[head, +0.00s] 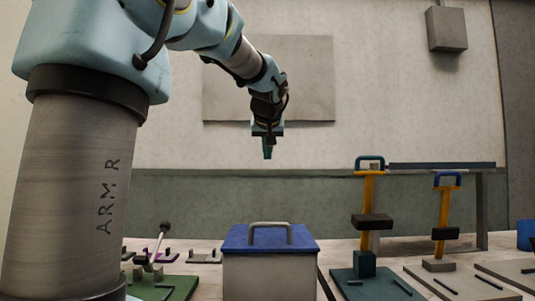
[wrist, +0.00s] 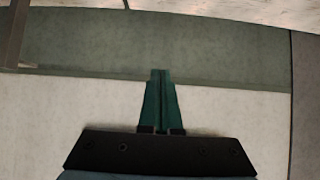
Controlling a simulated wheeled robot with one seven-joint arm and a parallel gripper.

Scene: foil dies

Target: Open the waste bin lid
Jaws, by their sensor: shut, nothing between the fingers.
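The waste bin (head: 269,279) is a grey box on the table, at the lower middle of the head view. Its blue lid (head: 269,245) is closed on top, with a grey bar handle (head: 270,226) across it. My gripper (head: 267,155) hangs in the air above the bin, pointing down, apart from the handle. In the wrist view my gripper (wrist: 160,74) has its two green fingers together with nothing between them. The bin does not show clearly in the wrist view.
Right of the bin stand two orange upright tools with blue-green handles (head: 370,162) and (head: 447,180) on bases. Left is a green plate (head: 165,286) with a lever. A blue container (head: 525,234) is at the far right. The air around my gripper is clear.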

